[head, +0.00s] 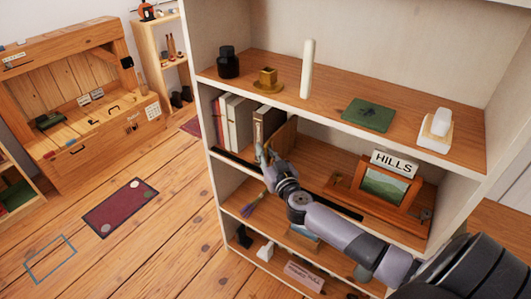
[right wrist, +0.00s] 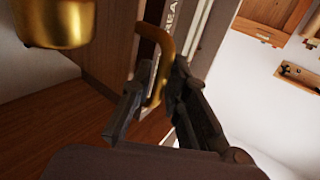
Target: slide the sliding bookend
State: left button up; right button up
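The wooden bookend (head: 284,139) stands upright on the middle shelf, at the right end of a row of books (head: 236,118). My right gripper (head: 264,154) is in front of it, at the shelf's front edge. In the right wrist view, a curved brass handle (right wrist: 158,62) runs between the fingertips of my right gripper (right wrist: 160,82). The fingers are close in on both sides of the handle and look shut on it. The handle's foot is partly hidden by the fingers. My left gripper is not in view.
A dark strip (head: 340,208) runs along the middle shelf's front edge. A framed picture (head: 384,188) under a HILLS sign (head: 395,163) stands at the right. The upper shelf (head: 325,99) is just above. A rounded brass piece (right wrist: 55,22) is near the gripper.

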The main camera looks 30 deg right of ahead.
grip_shut()
dwell(0.4)
jog(key=shift+w, duration=0.1)
jog(key=w+a+p, duration=0.3)
jog(key=w, duration=0.5)
jog(key=shift+a, duration=0.25)
jog(key=shift+w, duration=0.1)
jog(key=shift+o, duration=0.8)
grip_release()
